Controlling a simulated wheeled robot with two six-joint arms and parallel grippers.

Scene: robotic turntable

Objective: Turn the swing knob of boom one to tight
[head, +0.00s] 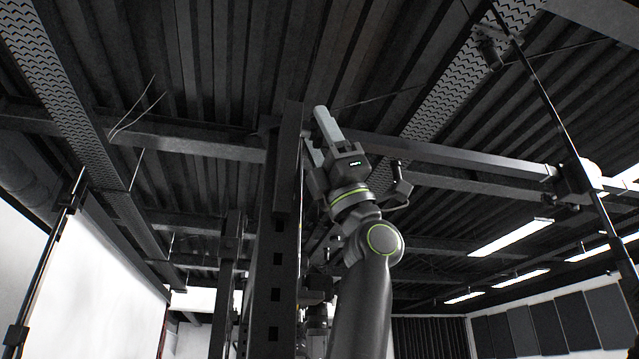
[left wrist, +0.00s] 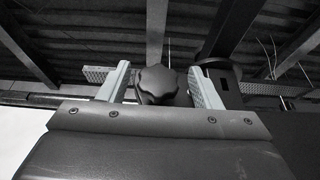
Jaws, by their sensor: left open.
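A dark lobed knob (left wrist: 158,84) shows in the left wrist view, upper middle. It appears between the two pale fingers of my left gripper (left wrist: 160,78), with a visible gap on each side. The fingers are open; I cannot tell how far their tips reach along the knob. In the head view my left gripper (head: 315,126) is raised beside the top of a dark upright post (head: 285,220). The knob cannot be made out there. No tight mark or label is readable. My right gripper is not in view.
A dark horizontal beam (head: 460,158) runs right from near my left gripper to a bracket (head: 574,180). Thin upright poles stand at the far left (head: 58,235) and right (head: 560,120). A dark cylindrical part (left wrist: 221,72) sits right of the knob.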

